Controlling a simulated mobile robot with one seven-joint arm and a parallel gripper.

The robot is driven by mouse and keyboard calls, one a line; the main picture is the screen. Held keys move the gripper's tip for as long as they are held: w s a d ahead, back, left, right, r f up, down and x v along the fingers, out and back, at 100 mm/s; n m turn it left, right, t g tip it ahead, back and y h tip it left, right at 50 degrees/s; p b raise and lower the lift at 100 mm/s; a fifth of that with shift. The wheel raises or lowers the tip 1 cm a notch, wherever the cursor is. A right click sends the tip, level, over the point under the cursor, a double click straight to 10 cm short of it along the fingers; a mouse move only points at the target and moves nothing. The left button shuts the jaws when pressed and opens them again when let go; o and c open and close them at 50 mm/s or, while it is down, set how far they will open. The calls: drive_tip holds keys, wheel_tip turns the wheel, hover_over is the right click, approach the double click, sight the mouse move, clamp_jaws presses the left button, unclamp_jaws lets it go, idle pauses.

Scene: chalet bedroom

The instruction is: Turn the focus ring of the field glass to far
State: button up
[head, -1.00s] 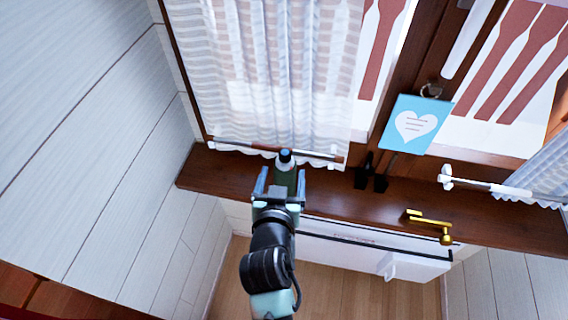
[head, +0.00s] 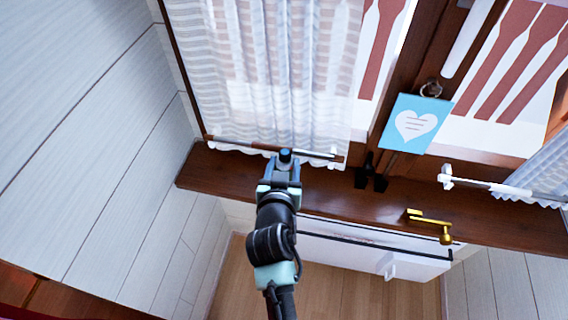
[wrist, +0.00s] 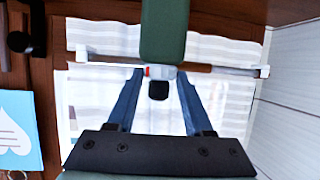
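The field glass is a dark green tube (wrist: 163,30) at the top middle of the wrist view. A pale ring with a red mark (wrist: 160,71) sits at its near end, and a black end piece (wrist: 158,90) points toward the camera. In the head view, only its dark bluish cap (head: 285,155) shows clearly, above the window sill (head: 220,173). My gripper (wrist: 159,73) has one blue finger on each side of the ring. The fingertips look close against it, but contact is unclear. In the head view, my gripper (head: 286,163) hides most of the tube.
A curtain (head: 270,80) hangs behind, with its rod (head: 315,152) at its lower edge. A blue heart card (head: 416,124), a dark hook-like stand (head: 371,178) and a brass handle (head: 430,222) lie to the right. A white radiator (head: 350,245) is below the sill.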

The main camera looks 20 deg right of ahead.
clamp_jaws()
drive_tip(key=p, duration=0.3)
drive_tip(key=shift+s+r+n+y, duration=0.1)
drive_tip(key=shift+r+n+y, duration=0.1)
drive_tip(key=shift+n+y, duration=0.2)
drive_tip(key=shift+f+n+t+y+p, duration=0.2)
drive_tip(key=shift+n+t+y+p, duration=0.25)
drive_tip(key=shift+p, duration=0.55)
drive_tip(key=shift+s+d+f+n+y+b, duration=0.1)
drive_tip(key=shift+d+f+n+y+b, duration=0.25)
drive_tip(key=shift+n+y, duration=0.25)
drive_tip(key=shift+b, duration=0.3)
drive_tip(key=shift+r+n+y, duration=0.25)
drive_tip(key=shift+y, duration=0.1)
drive_tip(key=o, duration=0.9)
unclamp_jaws()
